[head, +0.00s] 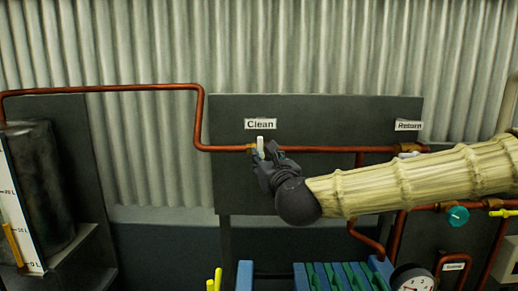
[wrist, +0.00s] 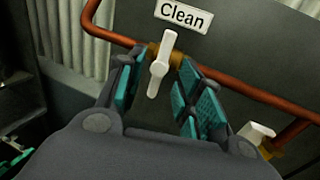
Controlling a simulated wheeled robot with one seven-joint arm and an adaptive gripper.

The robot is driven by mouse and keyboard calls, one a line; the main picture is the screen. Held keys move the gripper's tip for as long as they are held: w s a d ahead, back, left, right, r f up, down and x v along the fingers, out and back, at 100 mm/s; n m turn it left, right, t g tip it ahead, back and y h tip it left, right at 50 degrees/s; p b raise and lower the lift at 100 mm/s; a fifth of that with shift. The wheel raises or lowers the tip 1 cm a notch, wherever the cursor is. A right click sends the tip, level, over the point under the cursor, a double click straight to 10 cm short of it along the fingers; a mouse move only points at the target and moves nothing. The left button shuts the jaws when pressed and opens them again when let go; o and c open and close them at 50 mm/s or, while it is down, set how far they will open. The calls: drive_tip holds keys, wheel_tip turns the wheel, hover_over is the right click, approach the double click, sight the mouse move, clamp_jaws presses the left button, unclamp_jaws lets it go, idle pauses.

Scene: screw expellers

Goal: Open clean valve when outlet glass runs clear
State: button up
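The clean valve has a white lever handle (head: 260,146) standing upright on a brass body in the copper pipe, under the "Clean" label (head: 260,124). In the wrist view the lever (wrist: 159,65) lies between my gripper's two teal-padded fingers (wrist: 158,92). The fingers are spread, with a visible gap on both sides of the lever. In the head view my gripper (head: 268,157) is right at the lever, partly covering the valve area. I cannot make out the outlet glass in either view.
A "Return" label (head: 408,126) marks another white-handled valve (wrist: 257,132) to the right. Copper pipes (head: 203,120) run along the grey panel. A gauge (head: 411,279), a teal knob (head: 458,216) and a yellow handle (head: 503,213) are lower right. A scaled tank (head: 45,180) stands left.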

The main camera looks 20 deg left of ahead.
sight(261, 154)
drive_tip(key=x, duration=0.1)
drive_tip(key=p+x, duration=0.1)
drive_tip(key=x, duration=0.3)
drive_tip(key=shift+w+d+f+p, duration=0.1)
drive_tip(key=shift+w+d+p, duration=0.1)
drive_tip(key=shift+d+p, duration=0.15)
drive_tip(key=shift+w+a+p, duration=0.4)
drive_tip(key=shift+a, duration=0.2)
drive_tip(key=shift+w+a+f, duration=0.15)
drive_tip(key=shift+w, duration=0.55)
drive_tip(key=shift+s, duration=0.1)
drive_tip(key=shift+s, duration=0.1)
drive_tip(key=shift+c, duration=0.5)
clamp_jaws()
